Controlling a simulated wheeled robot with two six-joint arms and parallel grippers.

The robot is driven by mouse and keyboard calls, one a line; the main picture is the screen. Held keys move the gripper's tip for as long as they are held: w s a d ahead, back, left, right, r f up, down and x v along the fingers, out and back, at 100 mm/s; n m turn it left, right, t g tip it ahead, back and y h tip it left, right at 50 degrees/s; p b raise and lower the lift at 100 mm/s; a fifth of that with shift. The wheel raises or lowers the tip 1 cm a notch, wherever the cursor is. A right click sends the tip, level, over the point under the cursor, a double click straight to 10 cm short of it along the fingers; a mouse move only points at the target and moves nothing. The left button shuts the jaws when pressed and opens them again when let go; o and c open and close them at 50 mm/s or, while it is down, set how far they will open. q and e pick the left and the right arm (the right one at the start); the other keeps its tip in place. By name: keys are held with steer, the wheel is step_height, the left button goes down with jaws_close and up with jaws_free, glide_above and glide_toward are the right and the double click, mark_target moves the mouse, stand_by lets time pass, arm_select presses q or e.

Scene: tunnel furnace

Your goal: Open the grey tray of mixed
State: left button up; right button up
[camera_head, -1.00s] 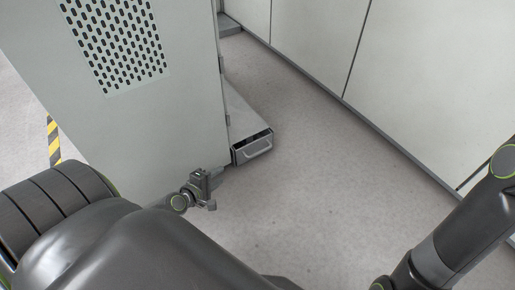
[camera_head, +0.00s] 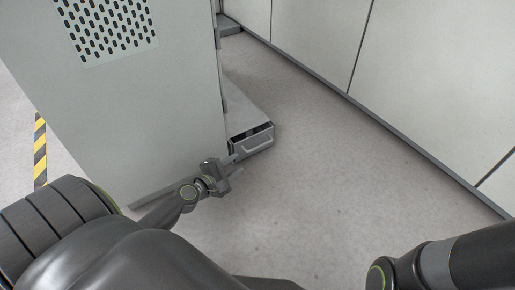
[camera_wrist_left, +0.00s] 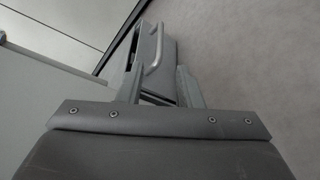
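The grey tray (camera_head: 250,141) sits low at the bottom of the grey cabinet, its front toward the open floor. A dark opening shows behind its front panel, and a bar handle (camera_head: 257,144) is on the front. My left gripper (camera_head: 234,166) is just in front of and to the left of the tray. In the left wrist view the two fingers (camera_wrist_left: 160,84) are apart with nothing held between them. The handle (camera_wrist_left: 155,49) lies just beyond the fingertips; I cannot tell if they touch the tray. My right gripper is out of view.
The tall grey cabinet (camera_head: 150,120) with a perforated vent stands left of the tray. Pale wall panels (camera_head: 420,80) run along the right. The grey floor (camera_head: 330,170) between them is clear. Yellow-black tape (camera_head: 40,150) marks the floor at far left.

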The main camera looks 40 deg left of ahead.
mark_target(258, 148)
arm_select(q)
steer(key=b+x, duration=0.2)
steer(key=x, duration=1)
steer(key=shift+w+f, duration=0.15)
steer(key=shift+w, duration=0.15)
jaws_close()
